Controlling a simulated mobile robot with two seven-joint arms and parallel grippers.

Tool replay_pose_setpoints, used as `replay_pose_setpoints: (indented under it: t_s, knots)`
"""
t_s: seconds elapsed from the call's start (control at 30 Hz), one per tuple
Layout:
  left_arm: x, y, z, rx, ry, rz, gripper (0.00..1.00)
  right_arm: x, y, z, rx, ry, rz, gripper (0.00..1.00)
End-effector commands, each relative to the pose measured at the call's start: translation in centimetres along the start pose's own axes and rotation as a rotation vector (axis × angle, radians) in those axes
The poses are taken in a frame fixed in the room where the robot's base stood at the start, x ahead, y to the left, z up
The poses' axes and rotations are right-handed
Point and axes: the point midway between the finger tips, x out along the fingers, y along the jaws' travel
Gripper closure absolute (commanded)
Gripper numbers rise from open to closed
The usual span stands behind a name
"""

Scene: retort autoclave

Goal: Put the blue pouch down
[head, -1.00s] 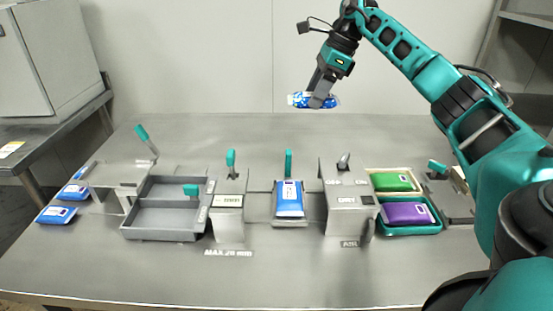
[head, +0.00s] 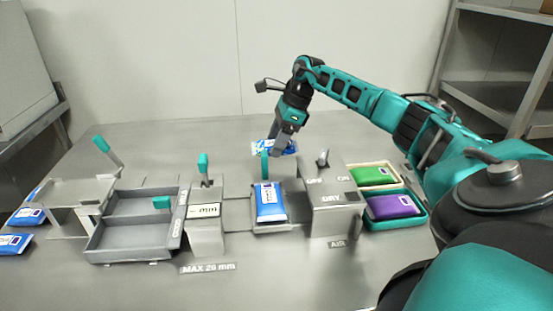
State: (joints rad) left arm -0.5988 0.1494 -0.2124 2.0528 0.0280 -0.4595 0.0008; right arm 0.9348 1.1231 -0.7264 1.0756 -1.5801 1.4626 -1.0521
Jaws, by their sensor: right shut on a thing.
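My right gripper (head: 275,147) reaches in from the right and is shut on a blue and white pouch (head: 289,148). The pouch is behind the middle station, partly covered by the fingers and near a teal lever; I cannot tell whether it touches the table. Another blue pouch (head: 271,202) lies on the middle station's grey tray (head: 286,226). More blue pouches lie at the left edge, one higher (head: 28,216) and one lower (head: 14,243). My left gripper is not in view.
A grey two-compartment tray (head: 136,246) stands empty at left. A gauge block marked in mm (head: 206,235) and a DRY/AIR box (head: 333,220) flank the middle station. Green (head: 370,175) and purple (head: 392,207) pouches sit in trays at right. The table's back is mostly clear.

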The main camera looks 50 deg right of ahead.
Motion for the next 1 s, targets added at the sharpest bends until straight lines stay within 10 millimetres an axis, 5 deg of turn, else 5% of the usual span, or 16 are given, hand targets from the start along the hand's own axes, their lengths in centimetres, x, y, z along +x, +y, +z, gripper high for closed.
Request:
replay_pose_setpoints:
  t_s: [0.43, 0.8, 0.83, 1.0]
  knots:
    - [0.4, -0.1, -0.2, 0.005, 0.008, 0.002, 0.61, 4.5, 0.1, -1.9, 0.002, 0.0, 0.002, 0.74]
    - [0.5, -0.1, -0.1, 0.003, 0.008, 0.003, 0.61, 5.0, 0.0, -2.0, 0.0, -0.001, 0.0, 0.74]
    - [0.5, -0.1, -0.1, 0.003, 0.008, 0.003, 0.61, 5.0, 0.0, -2.1, 0.0, 0.0, 0.0, 0.36]
    - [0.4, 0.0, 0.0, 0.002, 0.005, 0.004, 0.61, 4.9, 0.0, -2.0, 0.0, 0.0, 0.0, 0.2]
